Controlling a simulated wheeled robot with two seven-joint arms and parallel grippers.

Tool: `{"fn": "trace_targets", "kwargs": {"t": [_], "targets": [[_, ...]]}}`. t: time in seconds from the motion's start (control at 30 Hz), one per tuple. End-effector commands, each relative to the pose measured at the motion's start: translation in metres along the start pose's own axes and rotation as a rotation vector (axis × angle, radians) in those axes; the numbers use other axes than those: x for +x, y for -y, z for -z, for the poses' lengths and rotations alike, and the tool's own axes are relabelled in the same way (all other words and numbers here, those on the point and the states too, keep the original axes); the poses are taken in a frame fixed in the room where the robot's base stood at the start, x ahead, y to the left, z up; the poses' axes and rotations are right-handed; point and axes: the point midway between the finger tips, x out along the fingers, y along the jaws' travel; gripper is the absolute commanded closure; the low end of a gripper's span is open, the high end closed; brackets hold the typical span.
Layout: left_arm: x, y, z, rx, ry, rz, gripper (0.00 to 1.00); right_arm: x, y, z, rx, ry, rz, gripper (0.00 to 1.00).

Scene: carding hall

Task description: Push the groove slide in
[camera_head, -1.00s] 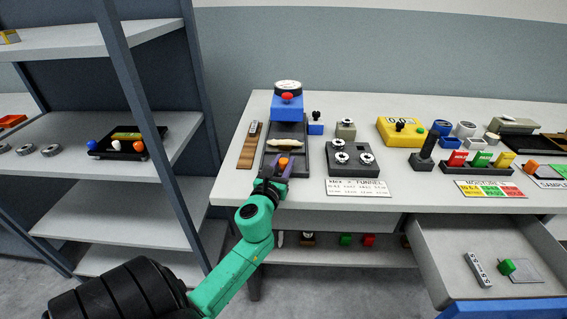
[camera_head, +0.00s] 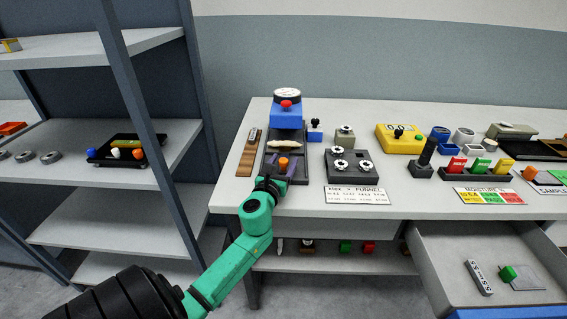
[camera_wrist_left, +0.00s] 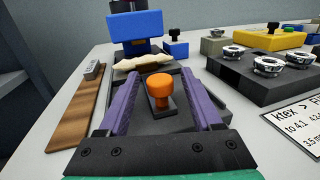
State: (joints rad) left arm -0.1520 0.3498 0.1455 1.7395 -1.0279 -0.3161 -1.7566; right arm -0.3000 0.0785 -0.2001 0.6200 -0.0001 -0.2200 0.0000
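The groove slide (camera_wrist_left: 165,116) is a dark plate with an upright orange knob (camera_head: 283,162). It lies in a dark channelled base (camera_head: 301,150) on the bench. A pale fibre tuft (camera_head: 285,144) lies across it, just in front of a blue press block (camera_head: 286,114) with a red knob and a dial on top. My left gripper (camera_wrist_left: 154,82) is open, its two purple fingers low on either side of the orange knob. In the left wrist view, gaps show between the knob and both fingers. The slide's far end is hidden under the tuft and block. My right gripper is out of view.
A wooden strip (camera_head: 246,157) lies close left of the base. A dark block with silver knobs (camera_head: 352,168) and a printed card (camera_head: 356,195) stand close right. An open drawer (camera_head: 430,262) juts out at lower right. Shelving (camera_head: 100,178) stands at left.

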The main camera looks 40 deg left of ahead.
Motion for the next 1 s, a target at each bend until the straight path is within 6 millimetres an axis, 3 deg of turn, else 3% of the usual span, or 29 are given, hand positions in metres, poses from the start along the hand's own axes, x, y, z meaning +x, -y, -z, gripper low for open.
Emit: {"fn": "trace_targets", "kwargs": {"t": [0.17, 0.27, 0.7, 0.83, 1.0], "targets": [[-0.006, 0.0, 0.001, 0.0, -0.001, 0.0, 0.34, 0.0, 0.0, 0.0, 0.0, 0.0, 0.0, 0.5], [-0.021, 0.0, 0.002, 0.0, -0.002, 0.001, 0.34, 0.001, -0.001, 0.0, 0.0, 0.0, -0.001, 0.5], [-0.13, -0.001, 0.006, -0.002, -0.004, -0.002, 0.34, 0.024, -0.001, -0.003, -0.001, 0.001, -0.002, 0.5], [-0.144, 0.0, 0.003, 0.0, -0.002, 0.0, 0.34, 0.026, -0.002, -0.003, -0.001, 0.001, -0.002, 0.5], [-0.145, 0.0, 0.0, 0.0, 0.0, 0.0, 0.34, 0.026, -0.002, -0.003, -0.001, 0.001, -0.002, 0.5]]}}
